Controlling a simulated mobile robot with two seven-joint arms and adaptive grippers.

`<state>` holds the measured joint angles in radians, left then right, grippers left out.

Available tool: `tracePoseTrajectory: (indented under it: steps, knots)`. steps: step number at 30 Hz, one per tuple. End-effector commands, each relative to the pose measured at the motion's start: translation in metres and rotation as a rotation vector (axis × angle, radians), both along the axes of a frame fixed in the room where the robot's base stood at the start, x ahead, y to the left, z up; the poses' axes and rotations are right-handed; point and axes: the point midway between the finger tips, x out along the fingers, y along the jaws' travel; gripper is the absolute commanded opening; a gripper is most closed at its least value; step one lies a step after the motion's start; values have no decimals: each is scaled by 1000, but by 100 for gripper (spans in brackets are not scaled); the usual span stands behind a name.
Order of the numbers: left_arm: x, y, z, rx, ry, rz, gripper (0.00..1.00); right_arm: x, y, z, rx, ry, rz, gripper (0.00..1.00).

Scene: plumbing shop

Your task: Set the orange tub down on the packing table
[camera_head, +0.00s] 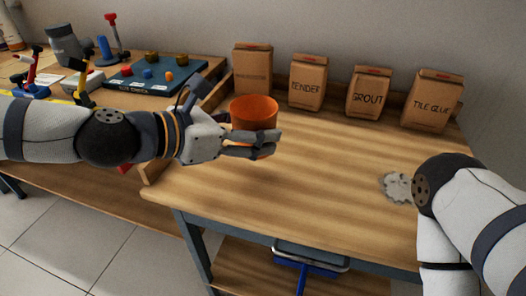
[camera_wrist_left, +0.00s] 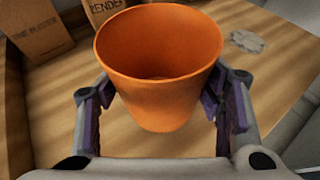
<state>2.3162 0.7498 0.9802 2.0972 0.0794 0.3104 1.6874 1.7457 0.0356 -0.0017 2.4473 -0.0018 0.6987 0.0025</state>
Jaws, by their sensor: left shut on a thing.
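The orange tub (camera_head: 254,112) is upright and empty as far as I can see into it. My left gripper (camera_head: 256,145) is shut on it, with fingers on both sides. In the left wrist view the tub (camera_wrist_left: 160,75) fills the middle between the fingers of the left gripper (camera_wrist_left: 165,110). The packing table (camera_head: 290,200) is a wooden top under and around the tub. I cannot tell whether the tub's base touches the table. My right arm is at the right edge of the head view; its gripper does not show.
Several paper bags, among them the grout bag (camera_head: 368,92) and tile glue bag (camera_head: 432,98), stand along the back. A grey splotch (camera_head: 397,187) lies near my right arm. A bench with a blue board (camera_head: 150,75) and tools adjoins on the left. The table's middle is clear.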

Motion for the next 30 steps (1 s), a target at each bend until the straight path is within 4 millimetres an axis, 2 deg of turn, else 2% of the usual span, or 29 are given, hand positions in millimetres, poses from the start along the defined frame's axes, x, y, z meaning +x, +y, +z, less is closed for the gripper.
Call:
tracePoseTrajectory:
  steps: [1,7,9,12,15,25,26,28,30]
  knots:
    - [8,-3,-24,2,18,0,31,-7,0,-8,0,24,0,40]
    - [29,-10,-44,0,9,1,31,-13,0,-15,0,41,1,40]
    - [37,-13,-57,1,10,0,31,-16,0,-18,0,51,3,40]
    - [36,-13,-76,0,12,1,31,-19,0,-23,0,62,3,40]
    - [36,-12,-82,0,6,1,31,-20,0,-24,-1,65,3,40]
    - [36,-12,-85,0,6,1,31,-21,0,-26,0,69,4,40]
    - [36,-12,-85,0,5,2,63,-21,0,-26,0,69,4,40]
    - [36,-12,-83,1,4,1,79,-21,0,-25,0,68,4,40]
    - [36,-12,-83,1,4,1,81,-21,0,-25,0,67,4,40]
